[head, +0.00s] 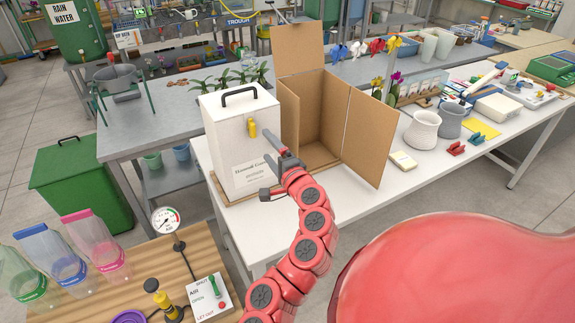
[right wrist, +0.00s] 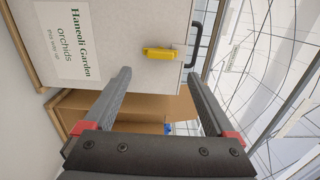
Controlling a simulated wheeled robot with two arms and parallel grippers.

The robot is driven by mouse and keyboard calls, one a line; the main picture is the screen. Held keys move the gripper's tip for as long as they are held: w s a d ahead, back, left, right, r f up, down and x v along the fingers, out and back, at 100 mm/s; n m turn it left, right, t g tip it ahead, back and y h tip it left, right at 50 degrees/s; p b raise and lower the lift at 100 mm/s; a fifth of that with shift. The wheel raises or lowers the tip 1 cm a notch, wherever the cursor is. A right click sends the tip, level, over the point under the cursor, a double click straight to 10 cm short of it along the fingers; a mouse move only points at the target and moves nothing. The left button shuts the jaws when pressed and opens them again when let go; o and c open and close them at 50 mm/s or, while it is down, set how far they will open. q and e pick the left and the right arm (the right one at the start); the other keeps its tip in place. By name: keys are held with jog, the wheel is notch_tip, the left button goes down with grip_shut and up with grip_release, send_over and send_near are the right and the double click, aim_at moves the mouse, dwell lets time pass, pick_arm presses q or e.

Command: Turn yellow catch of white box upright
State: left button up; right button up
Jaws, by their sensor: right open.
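The white box (head: 224,159) stands upright on the white table, with a black handle (head: 240,92) on top and a printed label low on its front. Its yellow catch (head: 252,129) is on the upper front; its long side runs up and down the box. In the right wrist view the box is turned sideways and the catch (right wrist: 160,54) lies lengthwise towards the handle. My right gripper (head: 267,148) is open and empty in front of the box, close to the catch. The catch shows between and beyond the fingertips (right wrist: 157,76), apart from both. My left gripper is not in view.
An open cardboard carton (head: 361,122) stands right beside the white box, its flaps spread near my arm. White and grey pots (head: 422,131) stand farther right on the table (head: 354,205). A wooden bench with a gauge (head: 165,221) and clear bins is at the lower left.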

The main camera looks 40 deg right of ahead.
jog(key=p+v, duration=0.7)
jog(key=v, duration=0.2)
jog(key=shift+s+p, duration=0.3)
jog(key=shift+s, duration=0.05)
jog(key=shift+a, duration=0.1)
